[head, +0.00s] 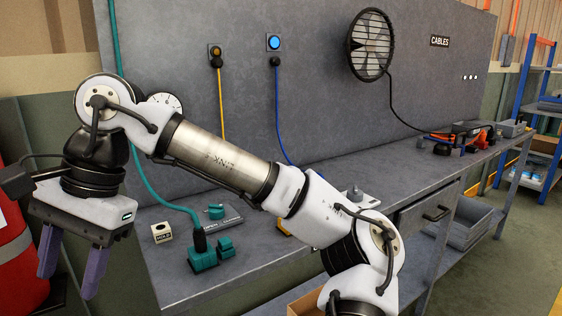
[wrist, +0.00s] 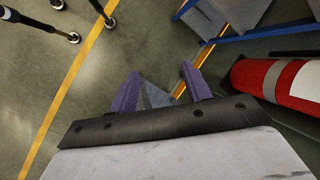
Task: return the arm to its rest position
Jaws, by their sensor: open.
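My gripper (head: 72,268) hangs at the left of the head view with its two purple fingers pointing down. The fingers stand apart with nothing between them. My white and metal arm reaches across the middle of the head view, folded over at the upper left. In the wrist view my gripper (wrist: 160,90) shows both purple fingers apart, with green-grey floor and part of a blue-framed thing behind them. It touches nothing that I can see.
A grey workbench (head: 300,240) runs along a grey panel (head: 310,60). On it are a teal connector (head: 203,258) and a HOLD block (head: 162,232). A red and white cylinder (wrist: 280,82) is close to my gripper. Blue shelving (head: 545,110) stands far right.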

